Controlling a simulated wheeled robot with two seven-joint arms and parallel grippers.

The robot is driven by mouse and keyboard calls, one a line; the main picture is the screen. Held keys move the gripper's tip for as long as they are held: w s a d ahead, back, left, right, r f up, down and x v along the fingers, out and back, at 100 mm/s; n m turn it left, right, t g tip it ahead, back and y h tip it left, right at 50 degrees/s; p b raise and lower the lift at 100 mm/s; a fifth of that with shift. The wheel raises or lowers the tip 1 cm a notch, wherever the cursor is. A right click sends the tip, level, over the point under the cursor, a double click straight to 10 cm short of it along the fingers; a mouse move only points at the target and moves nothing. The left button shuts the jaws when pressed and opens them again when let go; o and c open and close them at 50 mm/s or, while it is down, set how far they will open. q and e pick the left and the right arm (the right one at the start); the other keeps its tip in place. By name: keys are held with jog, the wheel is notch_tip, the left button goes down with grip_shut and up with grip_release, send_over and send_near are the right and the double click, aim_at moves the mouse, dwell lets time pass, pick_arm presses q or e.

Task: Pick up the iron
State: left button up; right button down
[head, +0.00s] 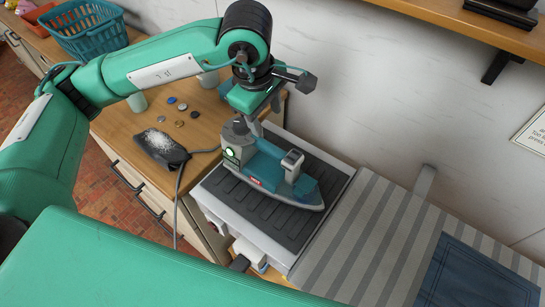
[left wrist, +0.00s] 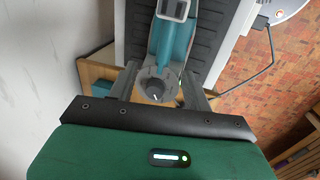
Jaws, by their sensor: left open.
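The iron (head: 302,186) is teal and grey and lies on a black ribbed rest (head: 222,187) at the near end of the ironing board. My left gripper (head: 246,128) is above the iron's left end, by its round grey knob. In the left wrist view, the open fingers of my left gripper (left wrist: 161,88) stand on either side of the grey knob end of the iron (left wrist: 157,84). I cannot tell whether they touch it. The iron's handle shows farther off in that view. My right gripper is not in view.
The striped ironing board (head: 375,240) extends right, with folded blue cloth (head: 470,275) on it. A wooden counter (head: 120,125) at left bears a dark pouch (head: 160,150), several small discs and a teal basket (head: 92,35). A grey cord hangs left of the rest. A wall stands behind.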

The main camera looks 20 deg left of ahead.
pick_arm(q)
jog(key=p, duration=0.1)
send_over(268, 145)
jog(key=f, duration=0.6)
jog(key=shift+s+d, duration=0.15)
jog(key=shift+s, duration=0.25)
jog(key=shift+w+f+p, duration=0.2)
jog(key=shift+f+p, duration=0.7)
jog(key=shift+f, duration=0.3)
jog(key=f, duration=0.1)
jog(key=f+p, duration=0.1)
jog(key=f, duration=0.1)
jog(key=shift+w+f, duration=0.2)
jog(key=shift+f, duration=0.05)
jog(key=shift+f+p, duration=0.25)
jog(key=shift+p, duration=0.05)
jog(key=shift+w, duration=0.1)
grip_shut()
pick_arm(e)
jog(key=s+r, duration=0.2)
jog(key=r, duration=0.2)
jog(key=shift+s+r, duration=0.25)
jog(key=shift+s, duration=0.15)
